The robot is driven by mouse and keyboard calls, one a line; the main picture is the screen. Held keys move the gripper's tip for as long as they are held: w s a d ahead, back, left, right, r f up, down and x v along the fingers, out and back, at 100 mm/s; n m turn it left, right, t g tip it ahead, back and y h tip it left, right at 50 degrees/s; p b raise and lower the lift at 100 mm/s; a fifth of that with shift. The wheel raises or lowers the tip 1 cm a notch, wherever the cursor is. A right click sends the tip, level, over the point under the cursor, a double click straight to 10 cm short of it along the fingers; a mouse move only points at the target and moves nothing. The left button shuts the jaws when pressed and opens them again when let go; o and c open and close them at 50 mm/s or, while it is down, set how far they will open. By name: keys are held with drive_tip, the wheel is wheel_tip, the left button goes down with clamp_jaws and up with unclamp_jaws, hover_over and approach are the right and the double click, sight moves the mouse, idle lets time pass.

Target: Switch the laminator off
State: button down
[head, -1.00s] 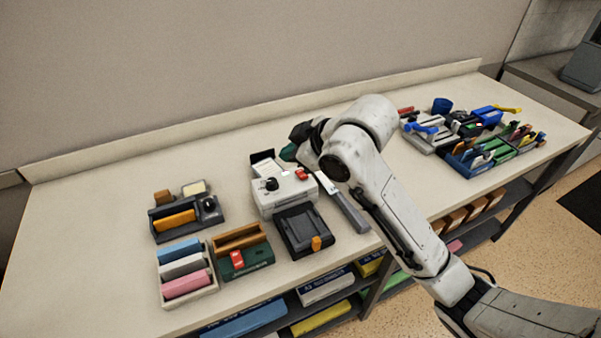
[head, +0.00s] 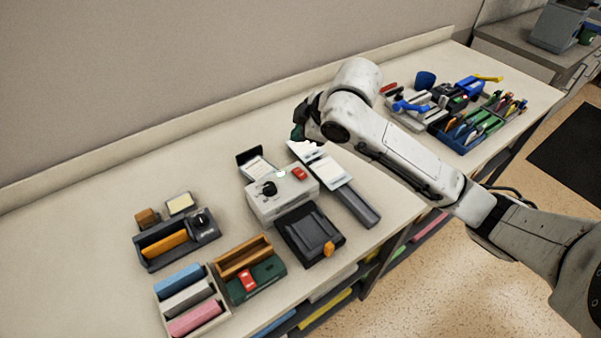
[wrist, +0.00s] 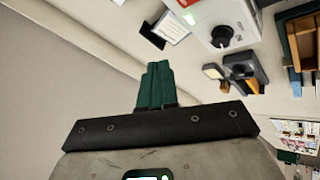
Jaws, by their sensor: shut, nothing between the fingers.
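The laminator (head: 283,203) is a pale grey box on the bench with a black knob (head: 269,188), a small lit green light (head: 281,174) and a red switch (head: 299,174) on its top. The laminator (wrist: 243,14) also shows at the top of the wrist view, with its knob and lit green light; the red switch (wrist: 186,3) is cut by the top edge. My gripper (head: 298,132) is beyond the laminator in the head view, raised and apart from it. Its dark green fingers (wrist: 155,84) are shut and empty in the wrist view. Which way the switch is set cannot be told.
A paper trimmer (head: 355,203) lies close to the laminator's right. A black tray with an orange tab (head: 311,236) stands in front. Organisers (head: 178,240) and a green box (head: 250,270) are to the left. Tool trays (head: 470,128) fill the right end.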

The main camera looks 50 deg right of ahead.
drive_tip(key=shift+f, duration=0.15)
drive_tip(key=b, duration=0.4)
hover_over(303, 176)
drive_tip(key=f, duration=0.7)
drive_tip(key=shift+w+d, duration=0.15)
drive_tip(key=shift+w, duration=0.05)
drive_tip(key=shift+s+f+b, duration=0.2)
drive_tip(key=shift+f+b, duration=0.5)
drive_tip(key=shift+b, duration=0.05)
drive_tip(key=shift+f, duration=0.1)
idle(0.7)
drive_tip(key=shift+f+b, duration=0.3)
drive_tip(key=shift+b, duration=0.25)
drive_tip(key=shift+s+f+b, duration=0.15)
drive_tip(key=shift+f+b, duration=0.2)
idle(0.5)
drive_tip(key=shift+r, duration=0.1)
drive_tip(key=shift+r+p, duration=0.5)
drive_tip(key=shift+r, duration=0.2)
